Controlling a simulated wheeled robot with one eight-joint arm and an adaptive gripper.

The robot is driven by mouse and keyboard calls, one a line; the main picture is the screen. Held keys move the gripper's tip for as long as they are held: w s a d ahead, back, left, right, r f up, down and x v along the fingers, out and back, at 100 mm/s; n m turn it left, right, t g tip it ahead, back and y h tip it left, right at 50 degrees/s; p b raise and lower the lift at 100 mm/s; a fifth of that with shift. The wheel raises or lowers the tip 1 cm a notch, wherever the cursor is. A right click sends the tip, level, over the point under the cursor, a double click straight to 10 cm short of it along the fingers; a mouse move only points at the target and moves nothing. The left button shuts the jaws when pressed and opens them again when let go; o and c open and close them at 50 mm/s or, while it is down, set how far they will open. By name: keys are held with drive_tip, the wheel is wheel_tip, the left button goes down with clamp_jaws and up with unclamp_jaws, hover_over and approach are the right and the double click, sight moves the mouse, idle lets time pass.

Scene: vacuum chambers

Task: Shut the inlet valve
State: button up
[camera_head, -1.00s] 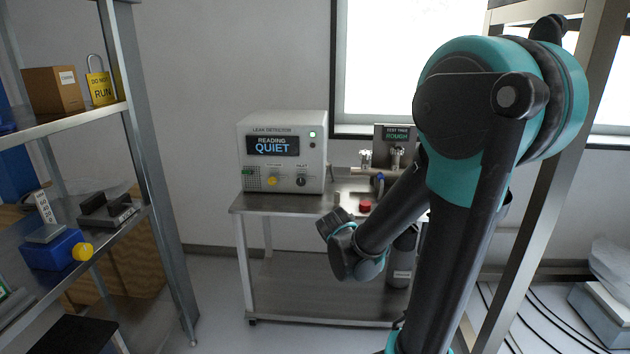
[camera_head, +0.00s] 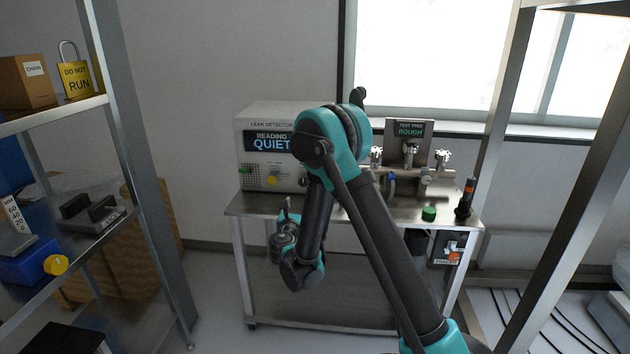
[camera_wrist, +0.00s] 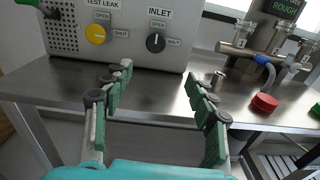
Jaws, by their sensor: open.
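The leak detector (camera_head: 262,122) is a pale box on the steel bench, its screen reading QUIET. In the wrist view, its black INLET knob (camera_wrist: 156,43) has OPEN printed above and SHUT at its right; its pointer looks turned up toward OPEN. In the head view my arm mostly covers that knob. A yellow TEST LEAK knob (camera_wrist: 96,34) sits to its left. My gripper (camera_wrist: 158,76) is open and empty, its padded fingers spread below and in front of the INLET knob, apart from it. In the head view my gripper (camera_head: 287,213) is near the bench's front edge.
The steel bench (camera_head: 240,205) carries a test tree (camera_head: 410,130) marked ROUGH with small valves, a red cap (camera_wrist: 264,103), a green cap (camera_head: 428,214) and a dark upright tool (camera_head: 466,198). A shelf rack (camera_head: 130,150) stands left, a metal frame post (camera_head: 500,110) right.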

drive_tip(key=shift+n, duration=0.4)
drive_tip(key=w, duration=1.7)
drive_tip(key=shift+w+f, duration=0.1)
drive_tip(key=shift+w, duration=0.2)
drive_tip(key=shift+c, duration=0.3)
drive_tip(key=c, duration=1.1)
